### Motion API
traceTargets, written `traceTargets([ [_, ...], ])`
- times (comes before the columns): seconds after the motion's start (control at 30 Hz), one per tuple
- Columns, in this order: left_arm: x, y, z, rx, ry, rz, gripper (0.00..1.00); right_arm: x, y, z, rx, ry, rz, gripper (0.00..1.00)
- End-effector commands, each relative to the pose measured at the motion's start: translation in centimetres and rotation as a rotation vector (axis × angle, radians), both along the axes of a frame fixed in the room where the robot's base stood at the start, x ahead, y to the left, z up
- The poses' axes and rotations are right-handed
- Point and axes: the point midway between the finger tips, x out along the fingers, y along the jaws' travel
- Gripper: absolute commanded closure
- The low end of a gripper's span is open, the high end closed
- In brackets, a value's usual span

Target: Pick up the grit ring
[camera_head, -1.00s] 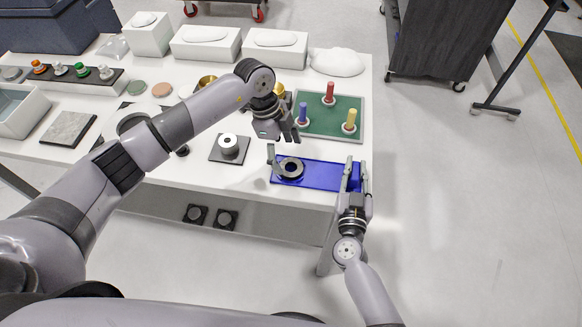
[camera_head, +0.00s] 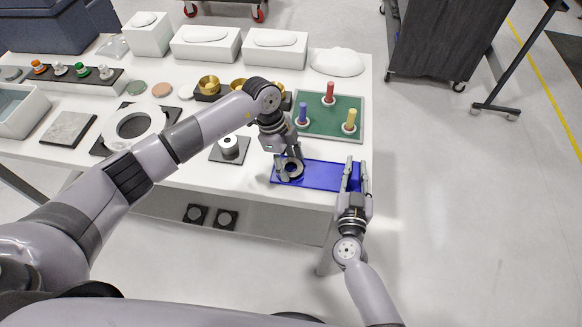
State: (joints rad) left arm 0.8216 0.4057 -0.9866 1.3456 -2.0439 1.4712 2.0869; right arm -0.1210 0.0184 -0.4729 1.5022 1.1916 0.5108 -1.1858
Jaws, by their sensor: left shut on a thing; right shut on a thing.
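The grit ring, a dark grey ring (camera_head: 292,177), lies at the left end of a blue plate (camera_head: 322,178) near the table's front edge. My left gripper (camera_head: 288,163) points down over the ring, and its fingers are shut on it. The fingers hide part of the ring, and I cannot tell whether it is clear of the plate. My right gripper (camera_head: 356,168) is at the plate's right end, shut on that end with its fingers pointing away from me.
A green board (camera_head: 335,128) with red, blue and yellow pegs stands just behind the plate. A grey block with a white-and-black spool (camera_head: 229,146) is to the left. Brass cups (camera_head: 209,86) and a large white ring (camera_head: 135,124) stand farther left. Floor lies open to the right.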

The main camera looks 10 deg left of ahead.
Motion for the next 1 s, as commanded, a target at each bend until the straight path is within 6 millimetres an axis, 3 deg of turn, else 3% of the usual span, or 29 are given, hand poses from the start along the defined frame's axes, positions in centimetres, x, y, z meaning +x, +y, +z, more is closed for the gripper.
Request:
traceTargets([
  [0.43,0.0,0.0,0.0,0.000,-0.001,0.001,0.86,0.0,0.0,0.0,-0.001,0.000,0.000,1.00],
  [0.67,0.1,0.0,0.2,-0.001,-0.002,0.001,0.86,0.0,0.0,0.0,-0.001,0.000,0.000,1.00],
  [0.83,0.2,0.0,2.0,-0.002,-0.005,-0.001,0.86,0.0,0.0,0.0,-0.001,0.000,0.000,1.00],
  [1.0,0.1,0.0,5.6,-0.002,-0.006,-0.001,0.86,0.0,0.0,0.0,-0.001,0.001,0.000,1.00],
])
